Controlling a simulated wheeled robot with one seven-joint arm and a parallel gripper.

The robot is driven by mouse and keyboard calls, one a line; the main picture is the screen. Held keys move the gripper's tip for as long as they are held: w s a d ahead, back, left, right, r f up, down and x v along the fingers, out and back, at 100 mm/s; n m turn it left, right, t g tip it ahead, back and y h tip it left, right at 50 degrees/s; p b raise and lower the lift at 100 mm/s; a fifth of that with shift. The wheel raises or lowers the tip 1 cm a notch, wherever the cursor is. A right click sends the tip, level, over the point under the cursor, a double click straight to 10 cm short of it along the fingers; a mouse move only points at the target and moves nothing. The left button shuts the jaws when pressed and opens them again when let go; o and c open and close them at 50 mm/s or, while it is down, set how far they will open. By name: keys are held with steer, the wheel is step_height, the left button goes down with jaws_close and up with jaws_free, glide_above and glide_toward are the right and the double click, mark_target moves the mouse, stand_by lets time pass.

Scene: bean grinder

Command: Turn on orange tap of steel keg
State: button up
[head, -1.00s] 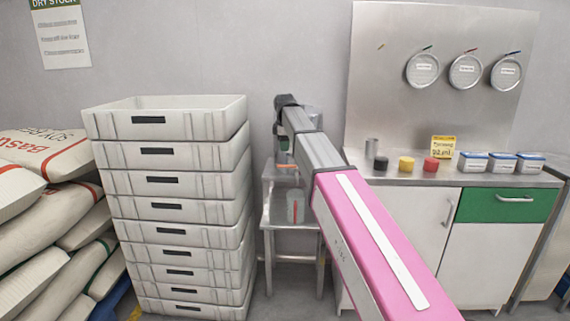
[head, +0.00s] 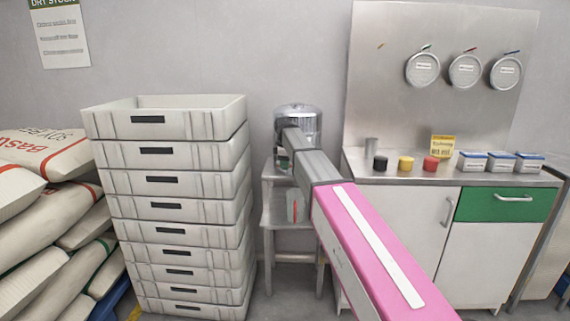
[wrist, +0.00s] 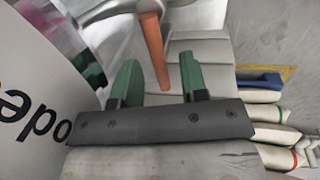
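The steel keg (head: 300,116) stands on a small metal stand against the wall, its lower part hidden behind my arm. Its orange tap (wrist: 152,45) shows in the wrist view as a long lever hanging toward my gripper. My gripper (wrist: 160,60) has two green fingers spread apart, one on each side of the lever's lower end. A gap shows between the lever and each finger. In the head view the tap and most of the gripper are hidden behind my arm.
Stacked white crates (head: 176,157) stand close left of the metal stand (head: 282,212). A steel counter (head: 400,178) with cups and boxes is on the right. Sacks (head: 45,165) lie far left. A white surface with dark lettering (wrist: 35,90) is close to my gripper in the wrist view.

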jaws_close()
steer(key=shift+s, duration=0.1)
steer(key=shift+s+d+n+y, duration=0.2)
steer(key=shift+s+n, duration=0.2)
steer(key=shift+n, duration=0.75)
steer(key=shift+s+d+n+y, duration=0.2)
steer(key=shift+s+n, duration=0.25)
steer(key=shift+n, duration=0.75)
steer(key=shift+s+d+n+y, duration=0.15)
steer(key=shift+s+n, duration=0.25)
steer(key=shift+n, duration=0.75)
steer(key=shift+o, duration=0.3)
jaws_free()
steer(key=shift+r, duration=0.1)
